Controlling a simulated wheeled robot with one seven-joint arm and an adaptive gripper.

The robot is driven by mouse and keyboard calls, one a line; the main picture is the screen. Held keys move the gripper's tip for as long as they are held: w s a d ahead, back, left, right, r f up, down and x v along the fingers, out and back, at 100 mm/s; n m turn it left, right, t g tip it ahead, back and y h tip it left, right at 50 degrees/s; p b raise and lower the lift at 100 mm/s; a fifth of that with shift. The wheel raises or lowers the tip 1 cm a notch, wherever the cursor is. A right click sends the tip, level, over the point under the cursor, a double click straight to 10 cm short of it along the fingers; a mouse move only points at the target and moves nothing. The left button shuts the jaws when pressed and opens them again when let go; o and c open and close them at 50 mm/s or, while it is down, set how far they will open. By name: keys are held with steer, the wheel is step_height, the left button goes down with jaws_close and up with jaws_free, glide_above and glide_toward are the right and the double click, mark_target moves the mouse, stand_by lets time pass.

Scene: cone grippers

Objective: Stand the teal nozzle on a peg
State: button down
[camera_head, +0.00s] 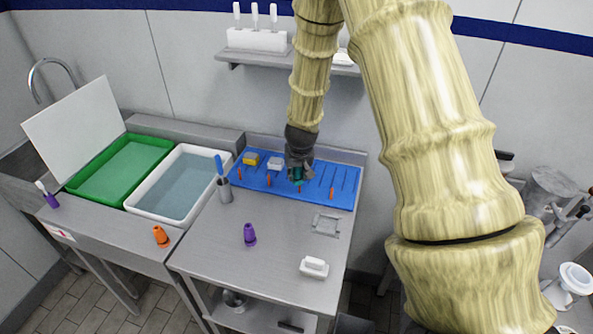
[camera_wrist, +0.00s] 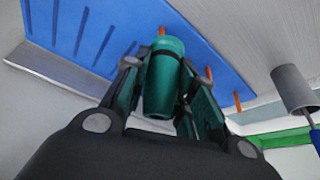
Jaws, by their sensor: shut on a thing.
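The teal nozzle (camera_wrist: 164,78) is a tapered cylinder between the fingers of my gripper (camera_wrist: 168,88), which is shut on it. In the head view my gripper (camera_head: 299,174) is low over the blue mat (camera_head: 342,180), and only a bit of teal shows. Short orange pegs stand on the mat: one (camera_head: 239,173) at the left, one (camera_head: 268,181) left of my gripper and one (camera_head: 331,193) to its right. In the wrist view an orange peg (camera_wrist: 161,32) shows just beyond the nozzle's far end. I cannot tell whether nozzle and peg touch.
A yellow block (camera_head: 251,159) and a white block (camera_head: 275,163) lie at the mat's back. A metal cup (camera_head: 225,192) with a blue-handled brush stands at its left.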

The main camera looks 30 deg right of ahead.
steer(key=shift+w+d+f, duration=0.1)
steer(key=shift+d+f, duration=0.1)
steer(key=shift+d, duration=0.1)
steer(key=shift+s+d, duration=0.2)
steer(key=shift+s+r+b, duration=0.2)
steer(key=shift+s+b, duration=0.15)
steer(key=shift+w+a, duration=0.25)
steer(key=shift+w, duration=0.05)
steer(key=shift+s+d+b, duration=0.1)
steer(key=shift+d+b, duration=0.15)
steer(key=shift+b, duration=0.2)
steer(key=shift+t, duration=0.3)
steer(key=shift+a+f+b, duration=0.1)
steer(key=shift+a+b, duration=0.05)
steer(key=shift+b, duration=0.15)
steer(key=shift+w+d+t+h+b, duration=0.2)
steer(key=shift+w+t+h+b, duration=0.25)
steer(key=shift+b, duration=0.9)
